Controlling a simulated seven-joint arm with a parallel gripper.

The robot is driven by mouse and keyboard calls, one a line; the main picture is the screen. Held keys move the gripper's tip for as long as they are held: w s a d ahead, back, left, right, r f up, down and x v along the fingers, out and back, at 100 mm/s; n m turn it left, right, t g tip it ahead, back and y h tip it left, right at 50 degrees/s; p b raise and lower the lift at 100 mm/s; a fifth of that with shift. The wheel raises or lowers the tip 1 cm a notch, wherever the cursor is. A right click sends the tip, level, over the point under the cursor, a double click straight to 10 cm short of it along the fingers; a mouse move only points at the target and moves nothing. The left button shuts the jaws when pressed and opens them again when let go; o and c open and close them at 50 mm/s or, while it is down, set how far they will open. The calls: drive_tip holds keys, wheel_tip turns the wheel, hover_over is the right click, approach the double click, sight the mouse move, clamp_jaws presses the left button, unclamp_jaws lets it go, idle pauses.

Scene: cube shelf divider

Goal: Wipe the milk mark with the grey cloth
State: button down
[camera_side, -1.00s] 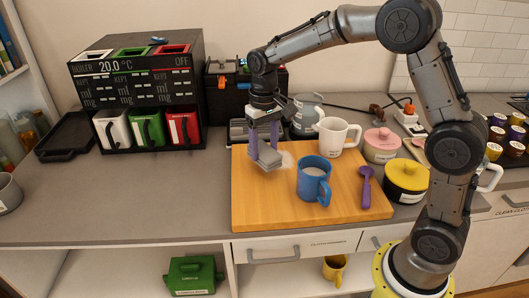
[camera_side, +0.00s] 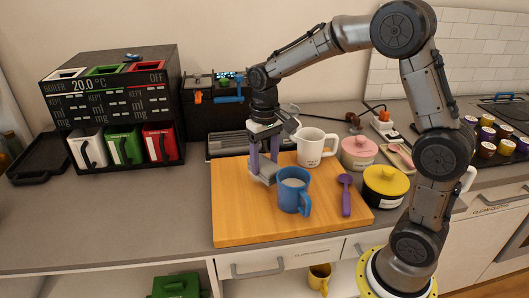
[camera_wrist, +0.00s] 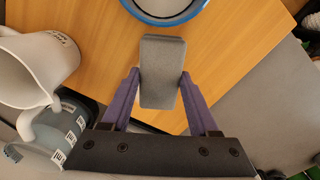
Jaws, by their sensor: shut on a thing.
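The grey cloth (camera_side: 267,171) is a small block-like pad, held low at the wooden board beside the blue mug; I cannot tell whether it touches the wood. It also shows in the wrist view (camera_wrist: 161,72), with one purple finger on each side. My gripper (camera_side: 263,162) points down and is shut on the cloth; its fingertips also show in the wrist view (camera_wrist: 161,84). The milk mark is not visible now; the cloth covers roughly the place where the pale patch showed earlier.
The blue mug (camera_side: 290,199) with pale contents stands close to the right of the cloth. A white mug (camera_side: 311,149) stands behind, and a purple spoon (camera_side: 346,197) lies to the right. The left part of the wooden board (camera_side: 232,205) is clear.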

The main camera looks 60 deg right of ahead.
drive_tip(key=shift+f, duration=0.85)
drive_tip(key=shift+w+d+f, duration=0.25)
drive_tip(key=shift+w+f, duration=0.05)
drive_tip(key=shift+f, duration=0.35)
drive_tip(key=shift+w+d+f, duration=0.1)
drive_tip(key=shift+w+d, duration=0.15)
drive_tip(key=shift+d, duration=0.05)
drive_tip(key=shift+w+d, duration=2.9)
drive_tip(key=shift+d, duration=0.05)
drive_tip(key=shift+s+a, duration=3.55)
drive_tip(key=shift+a, duration=0.1)
drive_tip(key=shift+w+d, duration=0.65)
drive_tip(key=shift+w, duration=0.3)
drive_tip(key=shift+w+d, duration=2.95)
drive_tip(key=shift+s+a, duration=3.65)
drive_tip(key=shift+r, duration=4.1)
